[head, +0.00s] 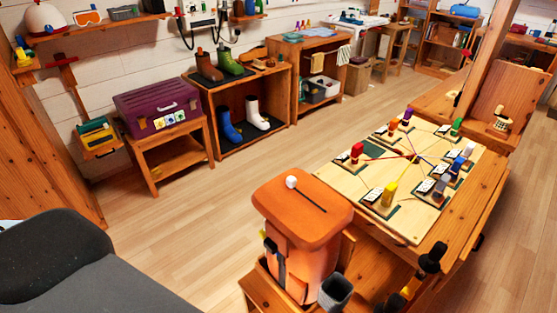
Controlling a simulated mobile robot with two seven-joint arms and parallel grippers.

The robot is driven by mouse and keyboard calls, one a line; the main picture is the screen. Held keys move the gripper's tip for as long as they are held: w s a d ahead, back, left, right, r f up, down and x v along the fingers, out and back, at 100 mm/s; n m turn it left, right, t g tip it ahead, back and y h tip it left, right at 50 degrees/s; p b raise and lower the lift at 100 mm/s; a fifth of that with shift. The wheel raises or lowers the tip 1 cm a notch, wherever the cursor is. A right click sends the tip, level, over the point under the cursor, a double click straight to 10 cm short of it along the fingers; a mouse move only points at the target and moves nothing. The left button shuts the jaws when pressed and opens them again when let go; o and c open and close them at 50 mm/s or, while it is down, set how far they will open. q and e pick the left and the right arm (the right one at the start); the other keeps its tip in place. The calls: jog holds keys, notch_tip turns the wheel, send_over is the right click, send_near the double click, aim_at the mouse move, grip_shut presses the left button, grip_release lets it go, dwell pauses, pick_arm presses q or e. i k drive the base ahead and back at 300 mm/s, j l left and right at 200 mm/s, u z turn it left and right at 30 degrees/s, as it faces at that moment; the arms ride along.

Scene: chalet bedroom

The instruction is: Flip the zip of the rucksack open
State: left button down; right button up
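The orange rucksack (308,258) stands upright on a wooden bench (257,290) at the lower middle of the head view. A thin dark slit, which looks like the zip (310,196), runs across its top. A white knob (291,182) sits at the slit's far left end. Neither of my grippers is in view.
A dark cup (336,292) stands close to the rucksack's right side. Black-topped items (432,258) stand further right. Behind is a table with a pegged game board (345,185). A purple case (157,105) sits on a stand at left. The floor between is clear.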

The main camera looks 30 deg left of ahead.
aim_at(291, 181)
jog(key=i+j+z, duration=0.15)
jog(key=j, duration=0.4)
jog(key=i+j+z, duration=0.15)
jog(key=j, duration=0.4)
jog(key=j+z, duration=0.1)
jog(key=j, duration=0.45)
